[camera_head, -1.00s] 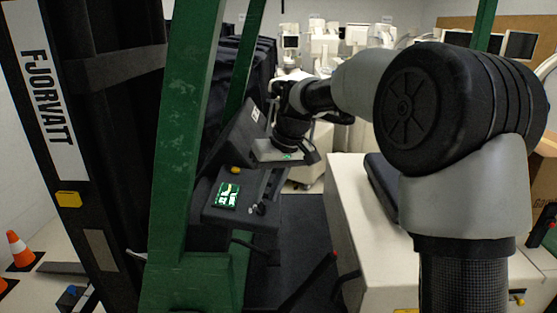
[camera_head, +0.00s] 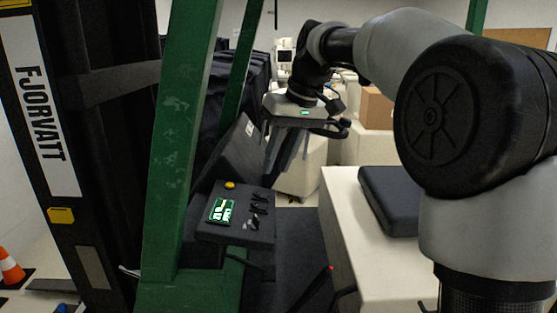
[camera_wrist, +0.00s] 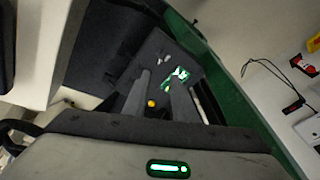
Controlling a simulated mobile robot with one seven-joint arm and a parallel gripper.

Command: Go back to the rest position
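My gripper (camera_head: 280,170) hangs above and behind a dark control box in the head view, with its two fingers pointing down and apart. It is open and nothing shows between the fingers. In the wrist view my gripper (camera_wrist: 158,80) also shows two spread fingers, with the box behind them. My arm reaches in from the right, bent at a large grey and black joint. The control box (camera_head: 210,236) has a lit green display (camera_head: 221,211), a yellow button (camera_head: 229,185) and several black switches. The gripper appears clear of the box.
A green frame post (camera_head: 180,150) stands left of the box. A white counter (camera_head: 350,215) with a dark pad (camera_head: 390,200) lies to the right, under my arm. A cardboard box (camera_head: 376,108) and pale equipment stand behind. An orange cone (camera_head: 10,268) is at far left.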

